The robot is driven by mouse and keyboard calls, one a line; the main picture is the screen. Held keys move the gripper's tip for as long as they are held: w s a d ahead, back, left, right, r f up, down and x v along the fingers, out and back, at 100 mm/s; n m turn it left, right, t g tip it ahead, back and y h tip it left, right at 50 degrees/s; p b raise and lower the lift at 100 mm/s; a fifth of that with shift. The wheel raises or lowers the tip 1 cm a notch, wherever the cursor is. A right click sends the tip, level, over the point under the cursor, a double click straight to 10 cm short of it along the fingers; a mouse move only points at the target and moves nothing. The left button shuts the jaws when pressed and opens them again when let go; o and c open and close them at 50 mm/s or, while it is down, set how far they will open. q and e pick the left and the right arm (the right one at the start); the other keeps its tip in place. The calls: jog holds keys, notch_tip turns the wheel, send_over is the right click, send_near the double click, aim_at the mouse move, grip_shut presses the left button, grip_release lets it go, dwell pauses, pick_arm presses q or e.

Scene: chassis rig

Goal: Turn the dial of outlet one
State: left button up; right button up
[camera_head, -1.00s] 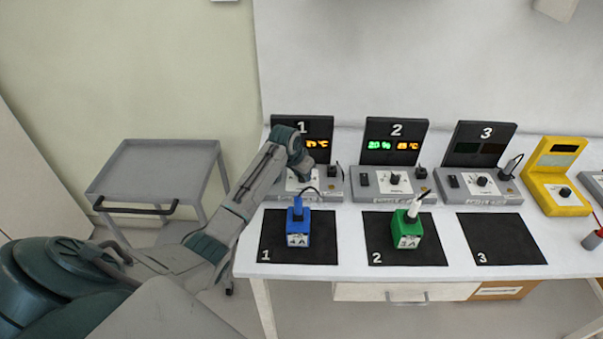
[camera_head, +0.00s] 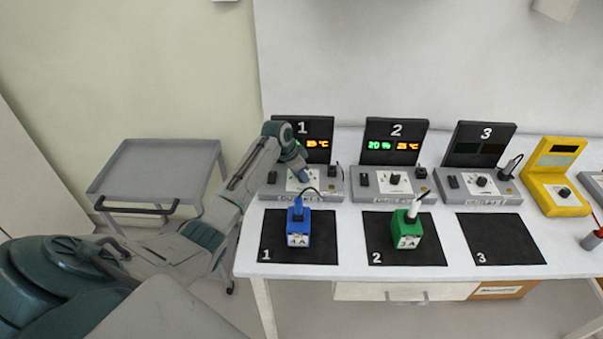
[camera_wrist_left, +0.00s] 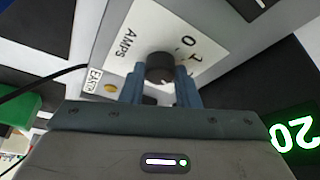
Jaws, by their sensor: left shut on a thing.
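Outlet one is a grey unit (camera_head: 328,188) with a black upright display marked 1, at the left of the row on the table. Part of its display is hidden by my arm; orange digits show. Its black round dial (camera_wrist_left: 160,66) shows in the left wrist view on a white plate marked AMPS, 0 and 1. My left gripper (camera_wrist_left: 160,85) is shut on the dial, one blue-grey finger on each side. In the head view the left gripper (camera_head: 304,178) reaches down onto outlet one and hides the dial. My right gripper is not in view.
A blue box (camera_head: 298,228) with a plugged cable stands on mat 1 in front. A green box (camera_head: 407,232) stands on mat 2. Outlet two (camera_head: 393,186) and outlet three (camera_head: 478,187) stand to the right. A grey cart (camera_head: 160,165) is at left.

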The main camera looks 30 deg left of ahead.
pick_arm(q)
jog(key=m+b, duration=0.1)
jog(key=m, duration=0.1)
jog(key=m+g+h+b, duration=0.1)
jog(key=m, duration=0.1)
jog(key=shift+w+a+m+h, duration=0.15)
jog(key=shift+m+h, duration=0.15)
jog(key=m+g+b, duration=0.1)
jog(key=m+b, duration=0.1)
jog(key=m, duration=0.2)
jog(key=shift+w+h+b, duration=0.1)
jog(key=shift+h+b, duration=0.2)
jog(key=shift+m+g+b, duration=0.45)
jog(key=shift+m+g, duration=0.05)
jog(key=shift+m, duration=0.3)
jog(key=shift+r, duration=0.1)
jog(key=o, duration=1)
jog(key=shift+c, duration=0.2)
